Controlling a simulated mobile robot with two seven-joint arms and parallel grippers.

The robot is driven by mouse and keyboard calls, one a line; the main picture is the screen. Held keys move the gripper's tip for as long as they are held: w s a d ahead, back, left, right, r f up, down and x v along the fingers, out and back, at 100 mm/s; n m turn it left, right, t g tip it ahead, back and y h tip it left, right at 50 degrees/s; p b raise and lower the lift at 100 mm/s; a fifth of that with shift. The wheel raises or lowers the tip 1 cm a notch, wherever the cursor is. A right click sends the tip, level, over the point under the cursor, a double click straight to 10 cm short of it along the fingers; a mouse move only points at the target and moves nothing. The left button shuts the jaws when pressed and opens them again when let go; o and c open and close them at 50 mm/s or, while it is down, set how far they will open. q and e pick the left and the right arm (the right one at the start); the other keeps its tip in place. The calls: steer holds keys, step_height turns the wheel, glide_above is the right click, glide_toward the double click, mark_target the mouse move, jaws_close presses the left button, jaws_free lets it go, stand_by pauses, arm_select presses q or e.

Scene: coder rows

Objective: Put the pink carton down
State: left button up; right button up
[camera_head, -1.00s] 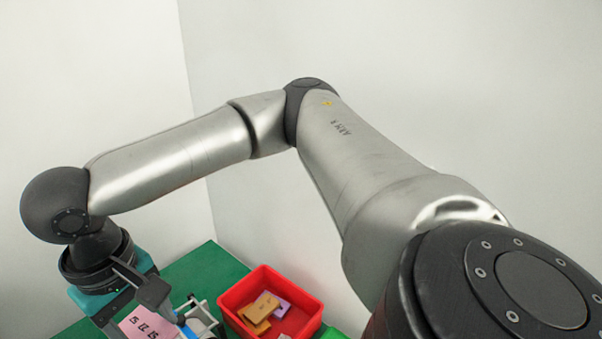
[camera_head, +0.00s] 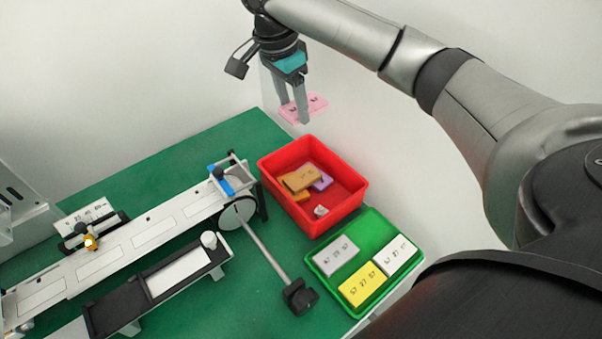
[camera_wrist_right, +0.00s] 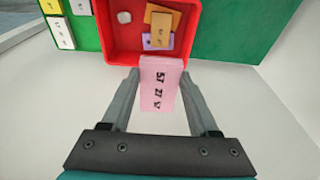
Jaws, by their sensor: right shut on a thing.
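The pink carton (camera_head: 304,107) is held between the fingers of my right gripper (camera_head: 303,112), in the air just behind the red bin (camera_head: 343,206). In the right wrist view the pink carton (camera_wrist_right: 160,84) shows dark printed characters on its face, with one gripper finger on each side (camera_wrist_right: 159,90). Its far end reaches close to the red bin's rim (camera_wrist_right: 190,59) in that view. The red bin holds orange, tan and purple cartons (camera_head: 301,179) and a small whitish lump (camera_head: 320,210). My left gripper is not in view.
A green tray (camera_head: 322,265) with two white cartons and a yellow one (camera_head: 360,286) stands in front of the red bin. A long rail device (camera_head: 120,243) with a black-handled lever (camera_head: 299,296) lies to the left. The green table (camera_head: 150,168) is bare behind the rail.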

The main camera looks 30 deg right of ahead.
steer(key=b, duration=0.4)
glide_above(297, 180)
steer(key=f, duration=1.5)
steer(key=shift+a+f, duration=0.2)
steer(key=shift+a, duration=0.1)
step_height(297, 180, down, 4)
steer(key=shift+f+b, duration=0.1)
steer(key=shift+b, duration=0.35)
steer(key=shift+f+p, duration=0.4)
steer(key=shift+f, duration=0.1)
steer(key=o, duration=1.4)
steer(key=shift+o, duration=0.2)
steer(key=shift+r, duration=0.1)
